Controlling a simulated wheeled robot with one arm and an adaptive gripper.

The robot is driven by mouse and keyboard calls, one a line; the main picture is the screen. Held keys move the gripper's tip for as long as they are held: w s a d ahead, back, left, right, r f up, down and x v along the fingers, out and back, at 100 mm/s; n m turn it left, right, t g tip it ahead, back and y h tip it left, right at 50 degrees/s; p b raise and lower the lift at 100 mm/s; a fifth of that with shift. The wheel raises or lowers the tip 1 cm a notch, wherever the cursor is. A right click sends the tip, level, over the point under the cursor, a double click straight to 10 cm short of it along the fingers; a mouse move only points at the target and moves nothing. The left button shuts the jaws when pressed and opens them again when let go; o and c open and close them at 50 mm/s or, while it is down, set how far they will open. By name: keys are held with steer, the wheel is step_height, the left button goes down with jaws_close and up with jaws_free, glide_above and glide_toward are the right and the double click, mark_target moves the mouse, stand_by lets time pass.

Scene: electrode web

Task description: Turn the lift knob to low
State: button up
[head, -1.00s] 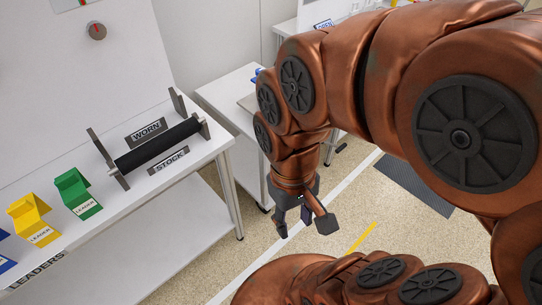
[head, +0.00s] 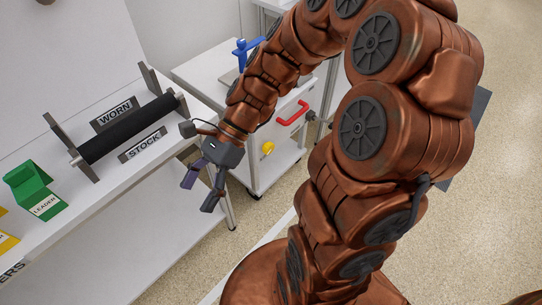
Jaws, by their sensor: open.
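My gripper (head: 201,190) is open and empty, its fingers pointing down in front of the white bench's front edge. Behind it to the right stands a white cabinet. On the cabinet's front are a yellow knob (head: 267,148) and a red handle (head: 293,113). A blue lever-like part (head: 246,48) stands on its top. A round knob (head: 45,2) on the wall panel is mostly cut off at the top left edge. No label for a lift knob is readable, so I cannot tell which knob it is. The gripper touches none of these.
The white bench (head: 105,192) holds a black roller (head: 127,131) between metal brackets, with WORN and STOCK labels. A green leader block (head: 32,191) stands to the left. My arm covers much of the middle. Open floor (head: 490,230) lies to the right.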

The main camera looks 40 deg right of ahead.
steer(key=w+d+f+m+t+y+b, duration=0.3)
steer(key=w+d+f+m+t+b, duration=0.3)
steer(key=w+m, duration=0.45)
steer(key=w+d+f+m+t+y+b, duration=0.25)
steer(key=w+d+f+m+t, duration=0.5)
steer(key=m, duration=0.65)
steer(key=m+t+h+b, duration=0.8)
steer(key=m+h, duration=0.4)
steer(key=m, duration=1.3)
glide_toward(271, 150)
steer(key=shift+g, duration=0.45)
steer(key=shift+r+b+x, duration=0.15)
steer(key=shift+b+x, duration=0.2)
steer(key=shift+x, duration=2.1)
steer(key=shift+r+b+x, duration=0.2)
steer(key=shift+b+x, duration=0.1)
steer(key=shift+x, duration=2.2)
steer(key=shift+c, duration=0.4)
